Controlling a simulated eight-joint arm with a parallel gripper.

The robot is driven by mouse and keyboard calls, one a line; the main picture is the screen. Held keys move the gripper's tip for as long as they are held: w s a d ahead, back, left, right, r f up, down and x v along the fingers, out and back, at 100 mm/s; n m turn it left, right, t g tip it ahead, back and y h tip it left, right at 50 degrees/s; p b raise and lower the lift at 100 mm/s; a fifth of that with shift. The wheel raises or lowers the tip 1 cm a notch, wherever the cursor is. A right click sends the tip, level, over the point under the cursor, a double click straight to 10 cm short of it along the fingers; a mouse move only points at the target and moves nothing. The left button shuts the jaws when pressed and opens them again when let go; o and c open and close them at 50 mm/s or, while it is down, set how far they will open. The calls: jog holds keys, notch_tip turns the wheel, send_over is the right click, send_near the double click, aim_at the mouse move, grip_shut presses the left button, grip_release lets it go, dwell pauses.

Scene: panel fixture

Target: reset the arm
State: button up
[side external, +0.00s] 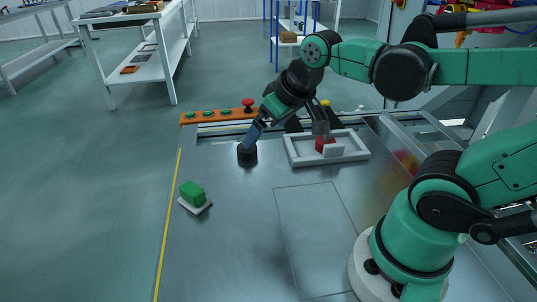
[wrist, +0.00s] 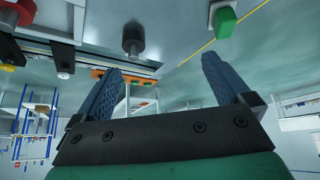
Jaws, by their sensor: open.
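My gripper (side external: 287,129) hangs over the far part of the metal worktable, its fingers angled down. The wrist view shows its two blue-grey fingers (wrist: 162,88) spread wide with nothing between them. In the side view one finger overlaps a short black cylinder (side external: 247,154) on the table. The wrist view shows that cylinder (wrist: 132,38) beyond the fingers and apart from them.
The tray holds a red block (side external: 325,144) and a white piece (side external: 334,151). A green block (side external: 193,193) sits on a white plate at left. An orange strip (side external: 188,118) with green buttons and a red knob (side external: 248,104) lines the far edge. The near middle is clear.

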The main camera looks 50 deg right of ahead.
jog(key=shift+s+a+f+n+t+y, duration=0.15)
jog(key=shift+a+t, duration=0.05)
jog(key=shift+a, duration=0.35)
jog(key=shift+s+a+f+n+t+y, duration=0.1)
jog(key=shift+s+a+t, duration=0.1)
jog(key=shift+a, duration=0.3)
jog(key=shift+s+a+f+n+t+y, duration=0.1)
jog(key=shift+a+f+n+t+y, duration=0.1)
jog(key=shift+a, duration=0.35)
